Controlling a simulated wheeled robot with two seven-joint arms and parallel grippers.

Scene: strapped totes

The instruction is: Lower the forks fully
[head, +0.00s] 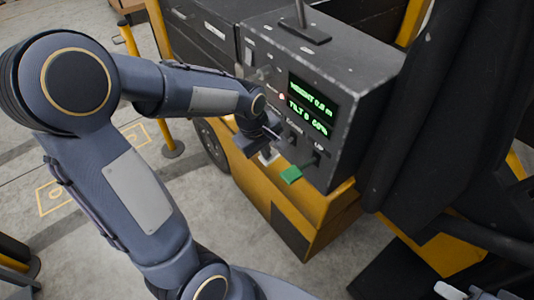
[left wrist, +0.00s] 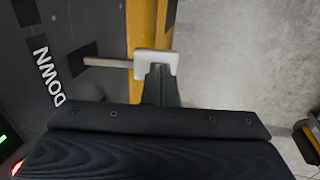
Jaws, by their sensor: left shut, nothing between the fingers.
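A dark control box (head: 345,75) on a yellow and black truck carries a lit green display (head: 310,105) that seems to read a height of about 0.6 m, with a tilt line below. A lever with a pale square knob (left wrist: 148,62) sticks out beside a DOWN label in the left wrist view; the knob also shows in the head view (head: 268,157). My left gripper (left wrist: 160,84) is shut and empty, its fingertips right at the knob. I cannot tell whether they press on it. A green-knobbed lever (head: 291,175) is just to the right, below an UP label. The forks are not visible.
More knobs and a small red light (head: 281,96) sit on the panel near my left arm. A yellow post (head: 160,90) stands behind the arm. Large black parts fill the right side. The concrete floor (head: 150,185) at left is mostly clear.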

